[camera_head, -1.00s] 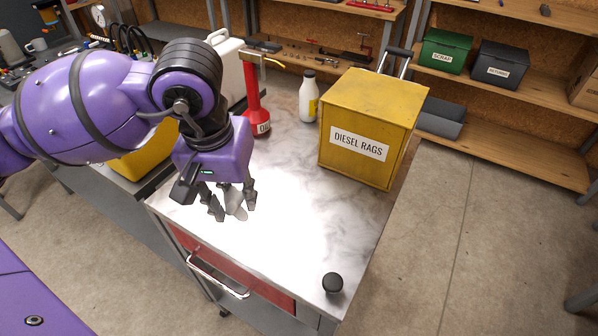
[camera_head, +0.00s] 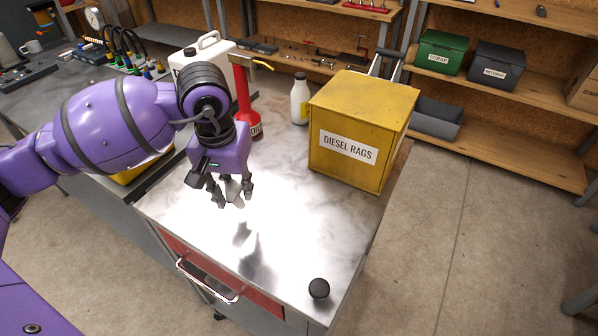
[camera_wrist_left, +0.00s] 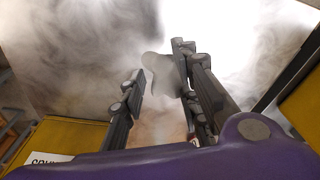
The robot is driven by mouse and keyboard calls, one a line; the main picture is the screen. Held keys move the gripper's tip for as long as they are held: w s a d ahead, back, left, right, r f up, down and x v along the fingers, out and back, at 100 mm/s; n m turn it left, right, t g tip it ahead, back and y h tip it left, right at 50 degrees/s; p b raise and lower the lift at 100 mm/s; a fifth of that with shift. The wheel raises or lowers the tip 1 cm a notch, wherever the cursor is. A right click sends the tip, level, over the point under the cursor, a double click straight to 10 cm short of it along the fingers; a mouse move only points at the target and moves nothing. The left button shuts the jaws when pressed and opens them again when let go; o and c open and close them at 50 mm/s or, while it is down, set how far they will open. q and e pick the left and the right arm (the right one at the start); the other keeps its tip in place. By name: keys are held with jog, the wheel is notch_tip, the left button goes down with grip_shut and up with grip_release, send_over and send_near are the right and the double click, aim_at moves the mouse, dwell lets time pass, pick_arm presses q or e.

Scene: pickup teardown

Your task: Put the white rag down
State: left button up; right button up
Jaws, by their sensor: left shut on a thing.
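My left gripper (camera_head: 230,193) points down over the near left part of the marble-topped cart (camera_head: 296,240). It is shut on the white rag (camera_head: 233,187), a small pale grey-white piece showing between the fingers. The rag also shows between the fingers in the left wrist view (camera_wrist_left: 163,70). The gripper and rag are above the cart top, with their shadow on it apart from them. The fingers hide part of the rag. My right gripper is in neither view.
A yellow box labelled DIESEL RAGS (camera_head: 350,150) stands on the right of the cart. A white bottle (camera_head: 299,103), a red oil can (camera_head: 245,108) and a white canister (camera_head: 200,58) stand behind. A black knob (camera_head: 319,288) is at the front corner. The middle is clear.

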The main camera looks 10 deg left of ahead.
aim_at(236, 183)
pick_arm(q)
jog(key=w+f, duration=0.2)
jog(key=shift+a+f, duration=0.2)
jog(key=shift+f, duration=0.2)
notch_tip(236, 183, down, 3)
jog(key=shift+r, duration=0.1)
jog(key=shift+f, duration=0.25)
jog(key=o, duration=1.1)
jog(key=shift+r, duration=0.1)
